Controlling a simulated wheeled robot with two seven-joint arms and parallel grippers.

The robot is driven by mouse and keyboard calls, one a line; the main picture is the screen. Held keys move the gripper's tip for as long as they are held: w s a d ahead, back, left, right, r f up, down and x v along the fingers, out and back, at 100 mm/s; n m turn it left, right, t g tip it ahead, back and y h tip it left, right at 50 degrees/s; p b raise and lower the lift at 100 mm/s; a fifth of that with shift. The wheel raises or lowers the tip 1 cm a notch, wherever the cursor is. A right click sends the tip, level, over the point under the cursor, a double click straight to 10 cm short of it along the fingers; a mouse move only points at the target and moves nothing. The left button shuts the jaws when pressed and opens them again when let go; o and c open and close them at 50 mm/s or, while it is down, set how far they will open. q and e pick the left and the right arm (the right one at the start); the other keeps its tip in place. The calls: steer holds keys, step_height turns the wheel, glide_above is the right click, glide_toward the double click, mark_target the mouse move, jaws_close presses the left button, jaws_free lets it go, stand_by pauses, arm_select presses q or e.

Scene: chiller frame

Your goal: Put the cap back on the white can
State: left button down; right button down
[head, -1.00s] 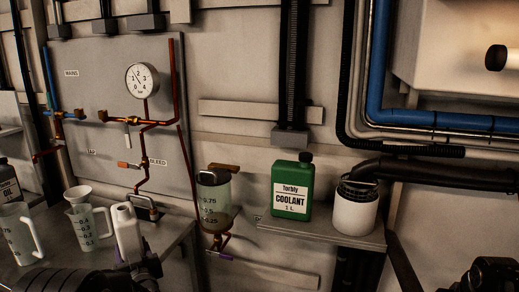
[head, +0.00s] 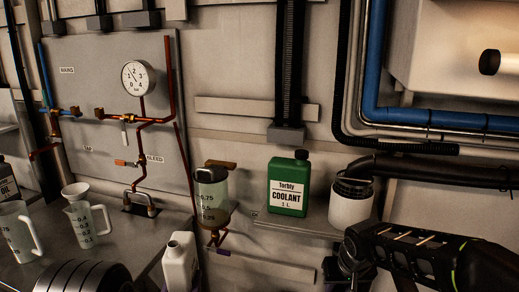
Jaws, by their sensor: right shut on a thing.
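The white can (head: 180,264) is a small white jug at the bottom of the head view, left of centre, roughly upright. Its neck shows no cap on it, and its base is cut off by the picture's edge. My left arm's ribbed part shows at the bottom left; its gripper is out of view, so its hold on the can cannot be seen. My right gripper (head: 349,264) is low at the right of centre, well right of the can, below the shelf. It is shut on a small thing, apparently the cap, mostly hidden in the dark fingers.
Measuring jugs (head: 88,226) and a funnel (head: 75,190) stand on the left bench. A pressure gauge (head: 139,78) is behind.

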arm_select(q)
steer(key=shift+r, duration=0.15)
steer(key=shift+s+d+f+m+h, duration=0.15)
steer(key=shift+s+d+m+h, duration=0.3)
steer(key=shift+d+h, duration=0.3)
steer(key=shift+s+d+f+m+h, duration=0.2)
steer(key=shift+d+m+h, duration=0.4)
steer(key=shift+h, duration=0.25)
steer(key=s+d+f+m+g+h, duration=0.1)
steer(key=s+d+m+g+h, duration=0.2)
steer(key=d+m+g+h, duration=0.2)
steer(key=s+d+f+m+g+h, duration=0.1)
steer(key=s+d+m+g+h, duration=0.3)
steer(key=d+h, duration=0.3)
steer(key=d+m, duration=0.1)
steer(key=d, duration=0.2)
steer(key=shift+d+g+h, duration=0.2)
steer(key=shift+g+h, duration=0.2)
steer(key=shift+s+f+m, duration=0.15)
steer(key=shift+f+m, duration=0.05)
steer(key=shift+m, duration=0.05)
